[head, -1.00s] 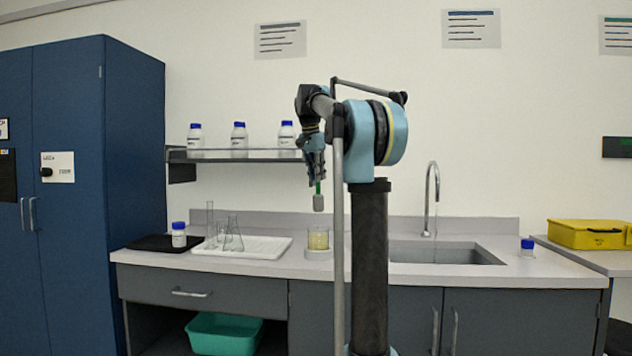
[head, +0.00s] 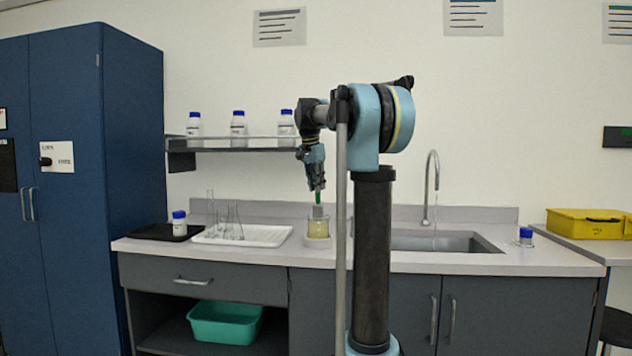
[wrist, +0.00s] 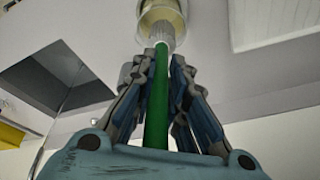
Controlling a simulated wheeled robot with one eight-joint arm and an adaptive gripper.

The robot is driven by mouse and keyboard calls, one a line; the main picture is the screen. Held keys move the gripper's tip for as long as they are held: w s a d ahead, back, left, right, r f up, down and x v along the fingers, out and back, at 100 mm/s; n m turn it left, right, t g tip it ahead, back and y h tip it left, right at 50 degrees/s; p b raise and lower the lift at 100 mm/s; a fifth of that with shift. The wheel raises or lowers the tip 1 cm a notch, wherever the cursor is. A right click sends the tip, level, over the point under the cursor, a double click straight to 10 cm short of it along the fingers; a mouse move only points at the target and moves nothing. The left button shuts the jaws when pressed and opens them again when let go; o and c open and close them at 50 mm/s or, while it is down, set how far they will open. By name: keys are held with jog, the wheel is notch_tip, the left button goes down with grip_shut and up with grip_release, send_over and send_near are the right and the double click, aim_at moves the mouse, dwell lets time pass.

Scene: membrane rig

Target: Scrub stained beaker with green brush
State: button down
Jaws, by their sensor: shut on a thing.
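My gripper (head: 317,184) is shut on the green handle of the brush (wrist: 154,95) and points down. The brush's pale grey head (head: 318,211) is at the mouth of the stained beaker (head: 318,228), its lower end seeming to dip inside the rim. The beaker is clear with a yellowish stain and stands on a small white round base (head: 317,243) on the counter. In the wrist view the brush head lines up with the beaker (wrist: 160,16). How deep the head reaches is hard to tell.
A white tray (head: 262,242) with several glass flasks and a cylinder lies to the left. A blue-capped bottle (head: 179,225) stands on a black mat. The sink (head: 440,243) and faucet (head: 432,185) are to the right. A shelf (head: 240,146) with bottles hangs above.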

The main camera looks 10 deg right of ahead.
aim_at(316, 205)
jog(key=shift+f, duration=4.3)
jog(key=shift+w+a, duration=0.1)
